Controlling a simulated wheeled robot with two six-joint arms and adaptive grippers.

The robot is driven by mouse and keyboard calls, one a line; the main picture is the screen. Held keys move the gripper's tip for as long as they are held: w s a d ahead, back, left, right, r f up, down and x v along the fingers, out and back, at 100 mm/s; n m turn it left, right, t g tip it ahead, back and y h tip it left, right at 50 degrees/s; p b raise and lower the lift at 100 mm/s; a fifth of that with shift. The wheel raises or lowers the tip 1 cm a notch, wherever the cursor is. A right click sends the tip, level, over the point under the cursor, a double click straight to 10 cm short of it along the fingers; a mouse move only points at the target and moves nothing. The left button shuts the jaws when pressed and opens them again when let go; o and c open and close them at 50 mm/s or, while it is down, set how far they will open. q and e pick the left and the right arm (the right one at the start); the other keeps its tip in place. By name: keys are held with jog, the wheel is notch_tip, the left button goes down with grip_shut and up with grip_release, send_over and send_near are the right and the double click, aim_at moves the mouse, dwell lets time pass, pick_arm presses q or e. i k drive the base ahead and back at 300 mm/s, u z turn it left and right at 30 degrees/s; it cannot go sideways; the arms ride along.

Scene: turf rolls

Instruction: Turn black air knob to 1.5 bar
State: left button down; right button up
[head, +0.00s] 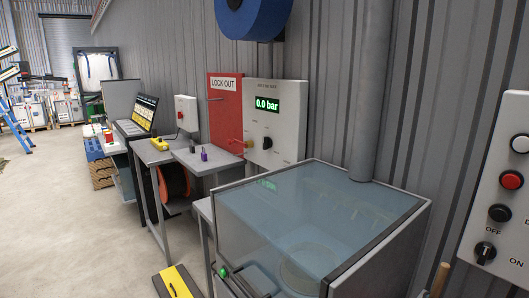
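The black air knob (267,143) sits on the lower part of a pale wall panel (288,121) in the middle of the head view. A green display (267,104) above it reads 0.0 bar. A red lever or handle (236,142) is to the left of the knob, at the panel's left edge. Another black knob (485,253), beside OFF and ON labels, is on a separate panel at the far right. Neither of my grippers shows in the head view.
A clear-topped box (318,215) stands in front of and below the panel. A red LOCK OUT cabinet (226,115) is to its left. Small grey tables (204,159) with a purple item (204,156) stand further left. Open concrete floor (60,220) lies at the left.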

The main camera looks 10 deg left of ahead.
aim_at(267, 141)
jog(key=u, duration=1)
jog(key=k, duration=1.3)
jog(key=u, duration=0.95)
jog(key=i, duration=1.4)
jog(key=z, duration=0.3)
jog(key=i, duration=1.35)
jog(key=z, duration=1.05)
jog(key=i, duration=0.85)
jog(key=z, duration=0.75)
